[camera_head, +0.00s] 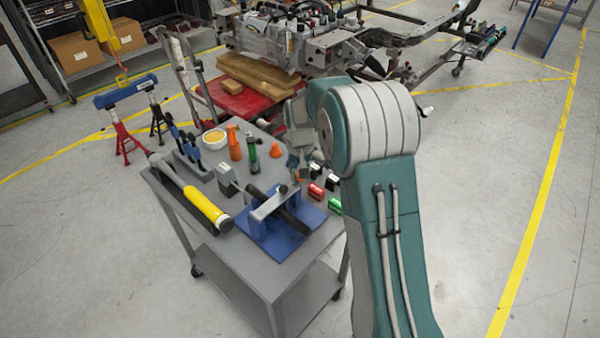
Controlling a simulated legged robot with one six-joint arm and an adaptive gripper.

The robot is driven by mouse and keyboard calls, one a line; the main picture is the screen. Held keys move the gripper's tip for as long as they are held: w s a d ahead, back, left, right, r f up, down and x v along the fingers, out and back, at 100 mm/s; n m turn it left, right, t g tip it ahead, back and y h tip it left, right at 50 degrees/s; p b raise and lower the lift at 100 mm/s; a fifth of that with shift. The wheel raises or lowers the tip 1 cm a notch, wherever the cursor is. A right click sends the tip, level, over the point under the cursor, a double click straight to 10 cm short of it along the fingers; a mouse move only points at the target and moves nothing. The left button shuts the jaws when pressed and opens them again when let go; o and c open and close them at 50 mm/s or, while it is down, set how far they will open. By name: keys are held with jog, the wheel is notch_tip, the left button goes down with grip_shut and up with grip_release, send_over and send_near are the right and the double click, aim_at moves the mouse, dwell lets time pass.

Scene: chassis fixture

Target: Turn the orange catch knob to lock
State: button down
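The fixture (286,242) has a blue base plate on the near part of the grey cart's top. A grey bracket (268,207) stands on it across a dark bar (292,212). My gripper (298,172) points down at the fixture's far side, near the upper end of the bracket. It is small and partly covered by my arm, so its fingers cannot be told apart. A tiny orange spot (297,179) shows at the fingertips. I cannot tell whether this is the catch knob or whether the gripper touches it.
A yellow cylinder tool (204,206) lies along the cart's left edge. Orange (234,143) and green (253,155) bottles, an orange cone (275,150) and a yellow-topped tub (214,138) stand behind the fixture. Red (315,192) and green parts lie to its right.

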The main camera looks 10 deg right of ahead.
jog(key=shift+f+m, duration=0.1)
jog(key=shift+m, duration=0.5)
jog(key=shift+c, duration=1.8)
grip_release()
notch_tip(320, 180, up, 12)
jog(key=shift+a, duration=0.1)
